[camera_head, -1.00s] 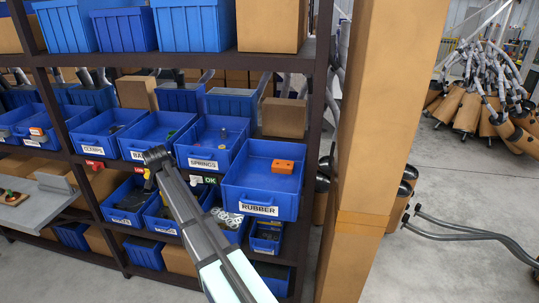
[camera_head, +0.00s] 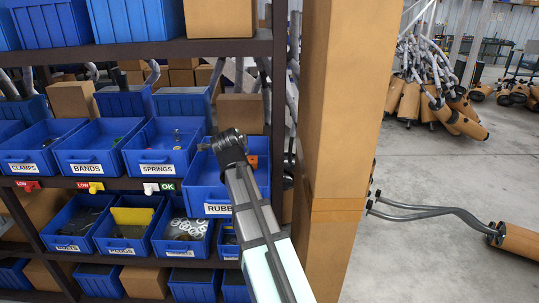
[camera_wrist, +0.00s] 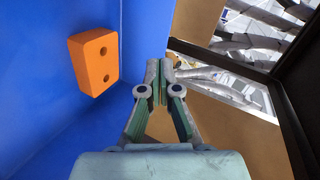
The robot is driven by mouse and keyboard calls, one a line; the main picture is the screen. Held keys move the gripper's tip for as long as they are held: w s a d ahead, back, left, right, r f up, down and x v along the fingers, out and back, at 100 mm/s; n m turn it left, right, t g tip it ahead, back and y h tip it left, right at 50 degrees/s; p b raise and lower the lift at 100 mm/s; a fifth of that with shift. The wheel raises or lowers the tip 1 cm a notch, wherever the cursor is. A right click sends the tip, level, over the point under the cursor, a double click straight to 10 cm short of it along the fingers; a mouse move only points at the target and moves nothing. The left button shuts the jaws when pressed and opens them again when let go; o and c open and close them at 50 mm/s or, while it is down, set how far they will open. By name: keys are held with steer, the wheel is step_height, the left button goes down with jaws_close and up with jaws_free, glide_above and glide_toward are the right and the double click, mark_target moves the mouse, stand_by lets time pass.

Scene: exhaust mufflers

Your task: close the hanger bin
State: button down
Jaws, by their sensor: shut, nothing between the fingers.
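The blue bin labelled RUBBER (camera_head: 203,180) is pulled out on the middle shelf, its front ahead of the neighbouring bins. An orange block with two holes (camera_head: 253,161) lies inside it. My arm crosses in front of the bin's right part and hides the end of its label. In the wrist view my gripper (camera_wrist: 159,84) is shut and empty. The orange block (camera_wrist: 94,61) is to its left against the blue bin wall (camera_wrist: 45,120). My gripper lies beside the blue surface, and I cannot tell if it touches.
Bins labelled SPRINGS (camera_head: 165,145), BANDS (camera_head: 97,147) and CLAMPS (camera_head: 40,146) stand to the left. A tall cardboard-brown column (camera_head: 340,120) stands close on the right. Bent pipes (camera_head: 430,212) lie on the open floor farther right.

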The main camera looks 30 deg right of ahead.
mark_target(245, 149)
steer(key=s+f+m, duration=0.1)
steer(key=s+d+m+g, duration=0.1)
steer(key=shift+s+f, duration=0.3)
steer(key=shift+f, duration=0.1)
steer(key=shift+f+m, duration=0.15)
steer(key=shift+m, duration=0.15)
steer(key=p+x, duration=0.2)
steer(key=x, duration=0.6)
steer(key=shift+p+x, duration=0.3)
steer(key=shift+x, duration=0.6)
